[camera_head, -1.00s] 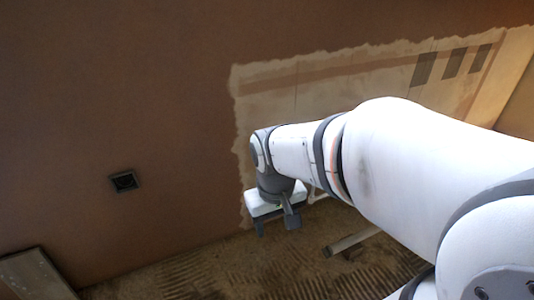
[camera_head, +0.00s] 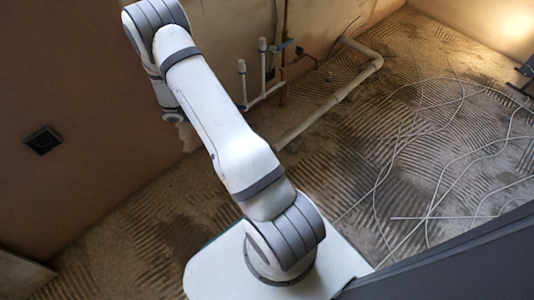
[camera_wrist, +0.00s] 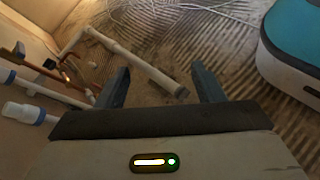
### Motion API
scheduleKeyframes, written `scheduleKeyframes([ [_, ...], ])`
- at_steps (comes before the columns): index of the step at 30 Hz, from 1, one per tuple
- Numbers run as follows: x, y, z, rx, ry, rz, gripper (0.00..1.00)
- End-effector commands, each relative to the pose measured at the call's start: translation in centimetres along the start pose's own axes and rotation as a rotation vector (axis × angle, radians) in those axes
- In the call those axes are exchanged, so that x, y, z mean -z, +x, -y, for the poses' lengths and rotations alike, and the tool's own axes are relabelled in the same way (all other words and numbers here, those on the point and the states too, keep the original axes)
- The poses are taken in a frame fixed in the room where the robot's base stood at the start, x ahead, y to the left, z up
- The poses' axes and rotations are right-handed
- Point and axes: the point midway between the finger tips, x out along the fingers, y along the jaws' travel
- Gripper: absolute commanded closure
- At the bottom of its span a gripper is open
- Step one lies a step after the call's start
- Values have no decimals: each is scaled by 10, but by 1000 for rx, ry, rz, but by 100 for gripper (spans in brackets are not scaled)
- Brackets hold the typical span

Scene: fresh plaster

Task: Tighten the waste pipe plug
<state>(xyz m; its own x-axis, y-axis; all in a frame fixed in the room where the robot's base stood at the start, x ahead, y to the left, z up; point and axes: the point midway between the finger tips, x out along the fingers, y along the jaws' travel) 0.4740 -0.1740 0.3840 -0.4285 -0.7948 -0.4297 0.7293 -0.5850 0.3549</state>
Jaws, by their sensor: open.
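A pale waste pipe (camera_wrist: 135,62) lies low over the floor in the wrist view, its near end (camera_wrist: 180,91) between the lines of my two fingers. I cannot make out a separate plug on that end. The head view shows the same pipe (camera_head: 330,105) running from an elbow toward my arm, which hides its near end. My gripper (camera_wrist: 159,67) is open and empty, its fingers spread wide and apart from the pipe as far as I can tell. In the head view my arm hides the gripper.
White capped pipes (camera_wrist: 22,112) and a copper pipe (camera_wrist: 40,69) stand out from the wall at left in the wrist view. Loose pale cables (camera_head: 430,170) lie over the ridged floor. A dark square wall box (camera_head: 42,140) is at left.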

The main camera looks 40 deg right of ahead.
Motion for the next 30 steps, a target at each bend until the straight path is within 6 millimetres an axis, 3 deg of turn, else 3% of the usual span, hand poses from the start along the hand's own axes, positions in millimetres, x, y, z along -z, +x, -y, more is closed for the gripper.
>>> scheduleKeyframes([
  [1,18,13,3,-38,-39,37,38],
  [8,93,66,17,-242,-191,166,38],
  [16,170,131,62,-483,-361,264,38],
  [24,208,171,102,-631,-457,295,38],
  [30,213,184,102,-653,-468,298,38],
])
